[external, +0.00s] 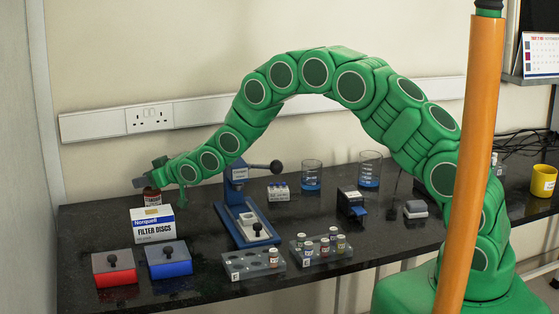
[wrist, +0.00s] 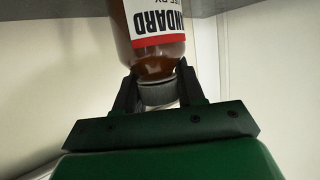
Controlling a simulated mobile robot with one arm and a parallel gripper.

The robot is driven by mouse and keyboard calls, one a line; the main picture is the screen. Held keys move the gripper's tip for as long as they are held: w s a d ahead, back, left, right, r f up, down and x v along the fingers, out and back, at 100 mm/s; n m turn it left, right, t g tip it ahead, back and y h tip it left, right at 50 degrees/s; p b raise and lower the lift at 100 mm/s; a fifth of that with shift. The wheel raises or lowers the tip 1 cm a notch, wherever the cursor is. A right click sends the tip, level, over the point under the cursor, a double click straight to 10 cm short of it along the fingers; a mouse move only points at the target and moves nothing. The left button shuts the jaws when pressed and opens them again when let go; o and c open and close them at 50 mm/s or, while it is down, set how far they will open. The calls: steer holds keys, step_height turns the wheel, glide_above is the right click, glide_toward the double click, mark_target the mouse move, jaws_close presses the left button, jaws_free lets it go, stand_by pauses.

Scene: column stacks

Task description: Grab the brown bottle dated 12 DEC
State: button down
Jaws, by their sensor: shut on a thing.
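A brown bottle (external: 152,197) with a white and red label shows at the far left, just above and behind the filter discs box in the picture. In the wrist view the bottle (wrist: 150,52) appears upside down, with its grey cap toward my gripper. The label reads part of "STANDARD"; no date can be read. My gripper (wrist: 157,72) has one finger on each side of the bottle's neck and cap and is shut on it. In the external view my gripper (external: 149,183) is at the bottle's top. The box hides the bottle's lower part, so I cannot tell whether it touches the bench.
The white filter discs box (external: 153,229) stands right in front of the bottle. Red (external: 115,268) and blue (external: 169,260) boxes are nearer. A blue press (external: 245,215), grey vial racks (external: 252,264) and beakers (external: 312,176) stand to the right. The wall is close behind.

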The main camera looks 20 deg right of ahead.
steer(key=shift+r, duration=0.45)
step_height(320, 180, up, 2)
steer(key=shift+r, duration=0.1)
steer(key=s+d+r, duration=0.8)
steer(key=s+r, duration=0.2)
steer(key=s, duration=0.1)
steer(key=shift+s+d, duration=0.15)
